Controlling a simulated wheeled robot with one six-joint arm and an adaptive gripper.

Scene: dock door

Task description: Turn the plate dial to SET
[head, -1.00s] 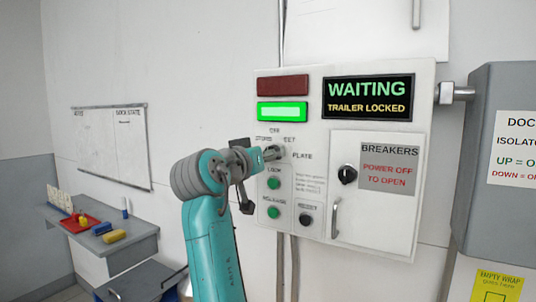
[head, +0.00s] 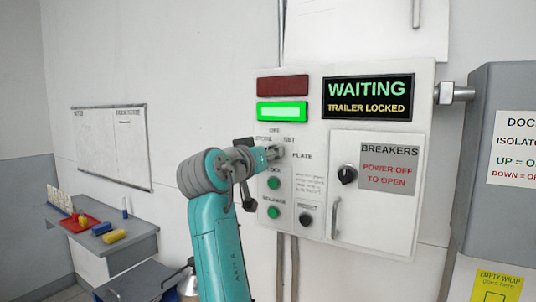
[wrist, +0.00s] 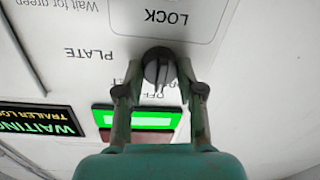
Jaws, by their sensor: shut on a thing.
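The plate dial (wrist: 158,66) is a dark round knob, seen upside down in the wrist view, with PLATE printed beside it. My gripper (wrist: 161,74) is shut on it, one finger on each side. The dial's bar runs roughly towards the OFF label (wrist: 153,96); I cannot make out its exact setting. One finger partly covers the SET label in the wrist view; SET (head: 288,139) is readable at the dial's upper right in the head view. There my gripper (head: 275,152) mostly hides the dial.
The display (head: 367,97) reads WAITING, TRAILER LOCKED. A green lamp (head: 282,112) is lit under a dark red one (head: 283,86). Green buttons (head: 273,183) sit below the dial. The breaker door (head: 372,215) is at right. A grey shelf (head: 135,245) stands at lower left.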

